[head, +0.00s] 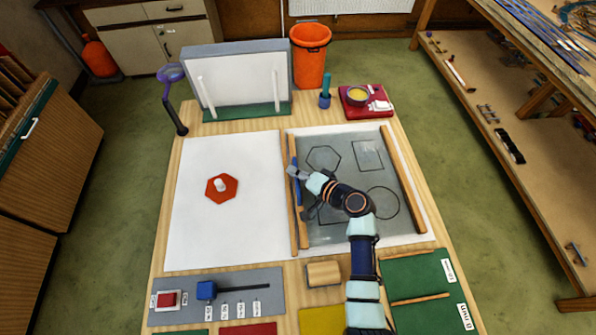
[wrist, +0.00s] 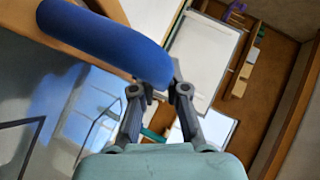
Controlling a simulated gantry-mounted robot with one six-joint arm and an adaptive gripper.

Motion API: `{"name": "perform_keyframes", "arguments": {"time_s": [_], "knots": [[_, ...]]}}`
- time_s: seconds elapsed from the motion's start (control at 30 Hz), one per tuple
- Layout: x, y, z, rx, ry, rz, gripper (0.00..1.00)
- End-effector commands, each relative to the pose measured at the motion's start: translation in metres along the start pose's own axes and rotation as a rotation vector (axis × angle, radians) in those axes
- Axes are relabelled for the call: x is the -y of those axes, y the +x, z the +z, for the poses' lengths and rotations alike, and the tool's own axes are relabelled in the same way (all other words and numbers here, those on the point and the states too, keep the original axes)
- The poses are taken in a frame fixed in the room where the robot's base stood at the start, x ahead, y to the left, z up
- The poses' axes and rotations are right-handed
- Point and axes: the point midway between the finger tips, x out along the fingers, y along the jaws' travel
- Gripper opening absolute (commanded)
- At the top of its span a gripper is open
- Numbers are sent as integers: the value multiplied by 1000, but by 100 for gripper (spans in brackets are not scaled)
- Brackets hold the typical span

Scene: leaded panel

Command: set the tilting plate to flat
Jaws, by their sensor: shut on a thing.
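The grey plate (head: 346,168) lies at the right of the bench, with a hexagon, a square and a circle outlined on it. Wooden strips (head: 404,178) run along its sides. I cannot tell how far it is tilted. A blue handle (head: 296,184) is at its left edge. My gripper (head: 304,175) reaches over the plate from the front and is shut on the handle. In the wrist view the rounded blue handle (wrist: 100,40) sits at the fingertips (wrist: 158,90). My arm hides part of the plate's lower middle.
A white board (head: 225,240) with a red hexagonal piece (head: 216,190) lies left of the plate. A grey panel with a blue knob (head: 206,290) and a wooden block (head: 324,273) are in front. A red book with a yellow bowl (head: 357,95) stands behind.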

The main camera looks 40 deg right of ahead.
Motion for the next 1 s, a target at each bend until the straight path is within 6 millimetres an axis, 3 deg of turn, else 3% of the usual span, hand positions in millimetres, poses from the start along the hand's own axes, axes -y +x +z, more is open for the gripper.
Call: {"name": "perform_keyframes", "arguments": {"time_s": [0.33, 0.37, 0.4, 0.67, 0.77, 1.0], "knots": [[-10, 1, 5, 5, 6, 16, 0], [-10, 1, 5, 5, 6, 16, 16], [-10, 1, 5, 5, 7, 16, 23], [-8, -1, 4, 3, 5, 12, 25], [-8, -12, 2, 0, 5, 11, 25], [-7, -69, 2, -3, 5, 12, 25]]}}
